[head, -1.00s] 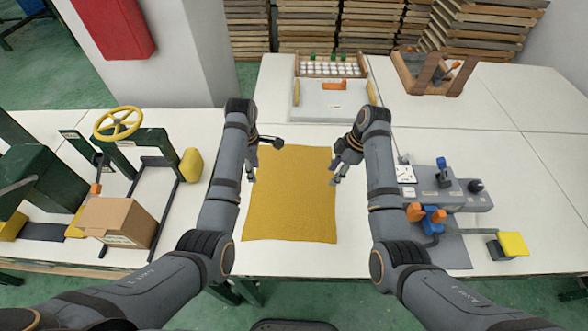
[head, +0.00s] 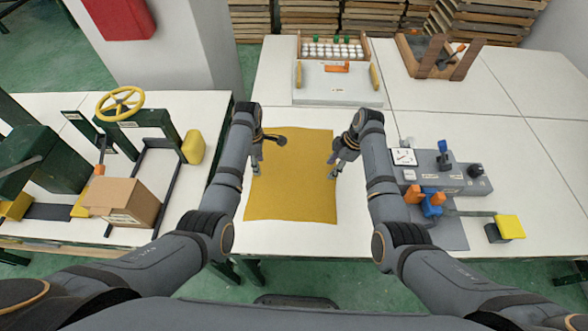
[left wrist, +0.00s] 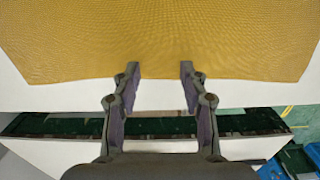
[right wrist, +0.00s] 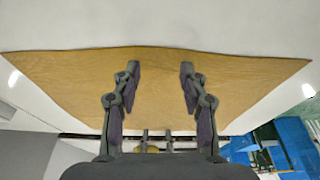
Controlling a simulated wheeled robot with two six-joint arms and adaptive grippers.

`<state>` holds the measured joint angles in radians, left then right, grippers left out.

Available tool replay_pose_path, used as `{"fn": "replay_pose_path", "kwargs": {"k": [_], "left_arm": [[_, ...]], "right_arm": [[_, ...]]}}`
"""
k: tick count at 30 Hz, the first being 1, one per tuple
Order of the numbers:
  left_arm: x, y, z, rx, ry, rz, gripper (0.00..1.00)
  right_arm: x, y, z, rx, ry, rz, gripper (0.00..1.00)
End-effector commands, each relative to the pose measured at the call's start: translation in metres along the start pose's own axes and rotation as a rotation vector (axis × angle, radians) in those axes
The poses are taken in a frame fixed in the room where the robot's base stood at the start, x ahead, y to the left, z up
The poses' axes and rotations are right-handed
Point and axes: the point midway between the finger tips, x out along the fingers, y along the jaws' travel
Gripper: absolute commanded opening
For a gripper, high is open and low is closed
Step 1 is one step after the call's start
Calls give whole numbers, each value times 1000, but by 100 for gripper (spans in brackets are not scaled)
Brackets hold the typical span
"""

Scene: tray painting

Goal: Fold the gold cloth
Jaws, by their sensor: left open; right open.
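The gold cloth (head: 290,185) lies flat and spread out on the white table, with slightly wavy edges. My left gripper (head: 267,155) is open and empty above the cloth's left side in the head view. In the left wrist view its fingers (left wrist: 160,70) straddle a cloth edge (left wrist: 160,40), with bare table below. My right gripper (head: 336,168) is open and empty at the cloth's right edge. In the right wrist view its fingers (right wrist: 160,72) are over the cloth (right wrist: 150,100). I cannot tell whether either gripper touches it.
A white tray (head: 337,85) with a rack of small items stands behind the cloth. A grey fixture (head: 450,178) with orange and blue parts is at the right. A cardboard box (head: 122,200) and a yellow handwheel (head: 120,103) are on the left table.

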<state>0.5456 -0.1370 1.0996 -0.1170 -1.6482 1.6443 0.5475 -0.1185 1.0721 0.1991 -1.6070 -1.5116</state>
Motion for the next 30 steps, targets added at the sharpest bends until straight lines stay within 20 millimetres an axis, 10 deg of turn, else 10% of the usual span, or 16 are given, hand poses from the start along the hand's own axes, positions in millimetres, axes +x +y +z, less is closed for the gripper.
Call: {"fn": "replay_pose_path", "kwargs": {"k": [8,30], "left_arm": [[4,0,0,0,0,0,43],[5,0,0,0,0,-1,0]], "right_arm": [[4,0,1,0,0,1,43],[5,0,2,1,-1,-1,0]]}}
